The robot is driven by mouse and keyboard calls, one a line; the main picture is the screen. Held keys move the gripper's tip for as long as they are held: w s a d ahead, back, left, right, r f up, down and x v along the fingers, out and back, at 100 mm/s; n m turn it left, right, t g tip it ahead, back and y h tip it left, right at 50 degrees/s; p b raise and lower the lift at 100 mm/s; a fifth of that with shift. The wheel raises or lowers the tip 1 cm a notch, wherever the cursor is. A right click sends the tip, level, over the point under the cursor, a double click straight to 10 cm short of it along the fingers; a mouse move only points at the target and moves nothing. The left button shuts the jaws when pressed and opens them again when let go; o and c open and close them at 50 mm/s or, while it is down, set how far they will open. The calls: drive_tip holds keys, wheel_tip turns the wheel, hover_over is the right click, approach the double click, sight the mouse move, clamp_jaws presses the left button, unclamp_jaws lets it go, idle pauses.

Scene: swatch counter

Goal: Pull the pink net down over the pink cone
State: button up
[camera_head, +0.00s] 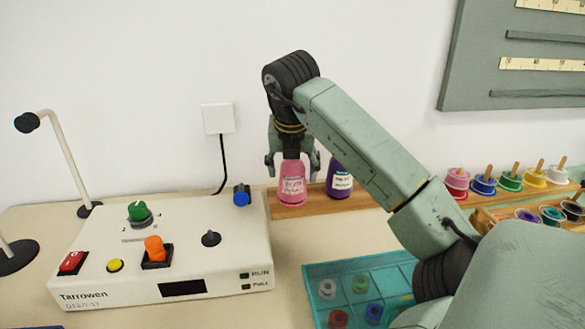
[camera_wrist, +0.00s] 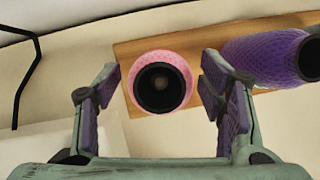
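The pink cone (camera_head: 291,196) stands upright on a wooden board against the wall and has a pale label. In the wrist view I look down on its dark open top, ringed by the pink cone (camera_wrist: 136,97) with a fine mesh pattern that looks like the pink net. How far down the net reaches I cannot tell. My gripper (camera_head: 292,163) is above and around the cone's top. In the wrist view my gripper (camera_wrist: 160,78) is open, one finger on each side of the cone, with small gaps visible.
A purple cone (camera_head: 340,182) with a label stands close on the right; its purple mesh shows in the wrist view (camera_wrist: 262,58). The wooden board (camera_head: 375,197) carries both cones. A white control box (camera_head: 205,240) is at left front, and a teal tray (camera_head: 318,272) with spools at right front.

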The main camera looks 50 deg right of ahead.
drive_tip(key=o, duration=0.4)
drive_tip(key=v, duration=1.2)
idle(0.6)
